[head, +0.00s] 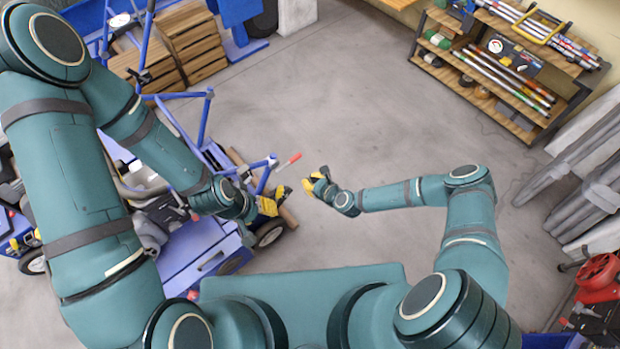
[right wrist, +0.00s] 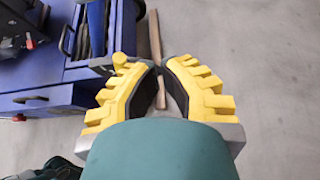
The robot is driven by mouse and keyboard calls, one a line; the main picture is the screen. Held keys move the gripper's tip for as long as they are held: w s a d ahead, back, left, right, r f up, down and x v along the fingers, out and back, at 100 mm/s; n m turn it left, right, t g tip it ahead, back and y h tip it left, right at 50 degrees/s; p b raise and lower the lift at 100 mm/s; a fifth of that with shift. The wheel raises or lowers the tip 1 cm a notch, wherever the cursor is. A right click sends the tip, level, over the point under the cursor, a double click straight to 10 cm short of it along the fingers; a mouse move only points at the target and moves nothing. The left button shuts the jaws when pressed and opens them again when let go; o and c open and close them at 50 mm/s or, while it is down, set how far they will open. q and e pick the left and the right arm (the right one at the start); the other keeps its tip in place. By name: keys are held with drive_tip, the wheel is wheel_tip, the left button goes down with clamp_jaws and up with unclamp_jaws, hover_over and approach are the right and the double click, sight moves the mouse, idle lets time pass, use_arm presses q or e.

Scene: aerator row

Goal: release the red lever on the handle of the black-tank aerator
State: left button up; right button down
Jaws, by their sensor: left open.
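A red lever (head: 289,161) sticks out to the right from the blue handle (head: 262,163) of the machine at left centre. My arm and the small size hide whether this machine has the black tank. My left gripper (head: 276,199) has yellow fingers. It is open, just below the red lever in the picture and apart from it. My right gripper (head: 311,182) is to the right of the left one, below and right of the lever. In the right wrist view its yellow fingers (right wrist: 160,68) have tips close together with a narrow gap and nothing seen held. The red lever is not seen there.
A blue machine body (head: 205,262) with wheels stands under my left arm. A wooden beam (head: 288,218) lies at its right end; the right wrist view also shows a wooden beam (right wrist: 154,38). Wooden crates (head: 190,40) and a tool shelf (head: 490,90) are farther back. The middle floor is free.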

sight(289, 162)
use_arm(q)
drive_tip(key=shift+w+f+b, duration=0.2)
drive_tip(key=shift+f+b, duration=0.6)
drive_tip(key=shift+f, duration=0.15)
use_arm(e)
drive_tip(key=w+a, duration=0.4)
drive_tip(key=w, duration=0.2)
drive_tip(key=shift+a, duration=0.15)
use_arm(q)
drive_tip(key=shift+a+r, duration=0.1)
use_arm(e)
drive_tip(key=shift+s+r, duration=0.1)
drive_tip(key=shift+r, duration=0.05)
use_arm(q)
drive_tip(key=shift+w+a+r+p, duration=0.4)
drive_tip(key=shift+w+p, duration=0.1)
drive_tip(key=shift+w, duration=0.15)
use_arm(e)
drive_tip(key=shift+r+n, duration=0.2)
drive_tip(key=shift+n, duration=0.1)
